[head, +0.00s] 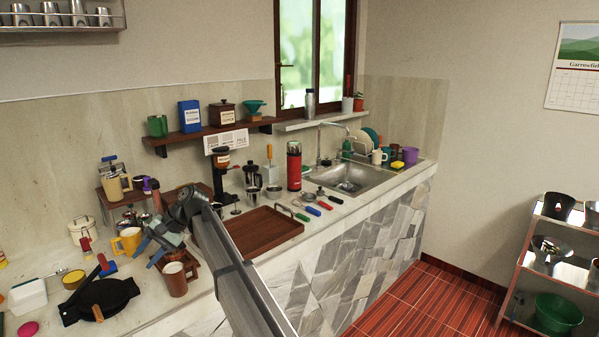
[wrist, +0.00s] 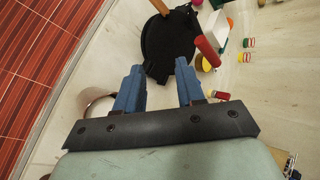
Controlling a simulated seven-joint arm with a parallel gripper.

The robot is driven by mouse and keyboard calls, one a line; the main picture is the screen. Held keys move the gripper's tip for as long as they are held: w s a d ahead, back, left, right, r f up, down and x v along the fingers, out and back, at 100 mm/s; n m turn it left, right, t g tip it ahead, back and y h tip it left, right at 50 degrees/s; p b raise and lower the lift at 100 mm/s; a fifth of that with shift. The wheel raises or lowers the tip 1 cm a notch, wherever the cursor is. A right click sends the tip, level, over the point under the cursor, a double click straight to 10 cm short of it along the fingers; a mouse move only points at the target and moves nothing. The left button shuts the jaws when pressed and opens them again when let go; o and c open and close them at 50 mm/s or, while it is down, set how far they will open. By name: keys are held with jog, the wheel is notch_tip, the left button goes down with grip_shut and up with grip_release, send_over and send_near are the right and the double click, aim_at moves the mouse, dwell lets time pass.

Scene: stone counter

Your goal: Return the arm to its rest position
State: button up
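My gripper (head: 155,251) hangs over the left part of the stone counter in the head view, at the end of my grey arm. In the wrist view its two blue fingers (wrist: 159,67) are spread apart, with no object between them. A brown mug (head: 176,281) stands close by on the counter. In the wrist view the mug (wrist: 97,98) is left of the left finger, partly hidden. A black flat pan (head: 103,300) lies on the counter left of the mug and shows beyond the fingertips in the wrist view (wrist: 166,48).
A yellow mug (head: 127,241), a white tub (head: 28,296) and a red-handled tool (wrist: 207,51) are close around the gripper. A wooden tray (head: 266,231) lies beyond my arm, before the sink (head: 350,178). The counter's front edge runs beneath my arm; the space above the floor is open.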

jog(key=d+f+m+y, duration=0.3)
jog(key=d+f+m, duration=0.2)
jog(key=d+f, duration=0.5)
jog(key=s+d+f+t+h, duration=0.15)
jog(key=s+d+f, duration=0.35)
jog(key=d+f, duration=0.85)
jog(key=s+d+f+h, duration=0.35)
jog(key=d+f, duration=0.65)
jog(key=f, duration=0.7)
jog(key=s+d+f+g+h, duration=0.2)
jog(key=s+d+f+h, duration=0.1)
jog(key=s+d+f, duration=1.05)
jog(key=s+d+f+n+h, duration=0.1)
jog(key=s+d+f, duration=0.1)
jog(key=s+d, duration=0.2)
jog(key=s+d+f+n+g+h, duration=0.1)
jog(key=s+d, duration=0.3)
jog(key=s, duration=0.7)
jog(key=s+d+f+n+g+h, duration=0.1)
jog(key=s+d+f, duration=0.2)
jog(key=s, duration=0.4)
jog(key=shift+s+d+n, duration=0.3)
jog(key=shift+d, duration=0.5)
